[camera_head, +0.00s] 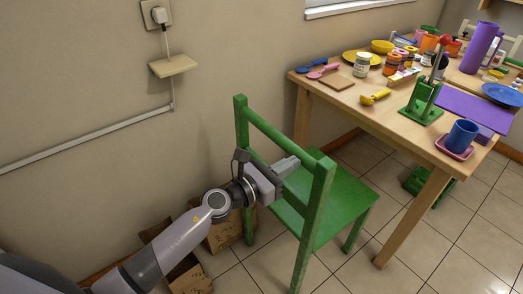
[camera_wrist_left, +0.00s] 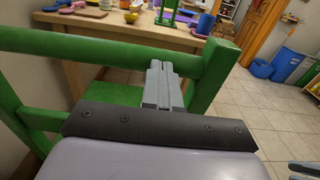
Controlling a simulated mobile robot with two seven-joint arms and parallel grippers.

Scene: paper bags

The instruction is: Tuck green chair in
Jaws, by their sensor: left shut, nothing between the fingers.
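The green chair (camera_head: 328,205) stands upright beside the wooden table (camera_head: 340,98), its backrest toward me and its seat facing the table. The seat's far edge is near the table's front leg, apart from the tabletop. My left gripper (camera_head: 287,166) is at the chair's backrest, with its fingers shut and empty, reaching just below the top rail. In the left wrist view the shut fingers (camera_wrist_left: 163,75) point toward the table, overlapping the green top rail (camera_wrist_left: 110,48) and close to the right post. I cannot tell whether they touch the chair.
The table carries jars, a yellow plate (camera_head: 362,57), a blue cup (camera_head: 461,135) and a purple pitcher (camera_head: 480,46). Paper bags (camera_head: 190,274) stand on the floor by the wall, left of the chair. Open tiled floor lies to the right. Blue bins (camera_wrist_left: 285,65) stand farther off.

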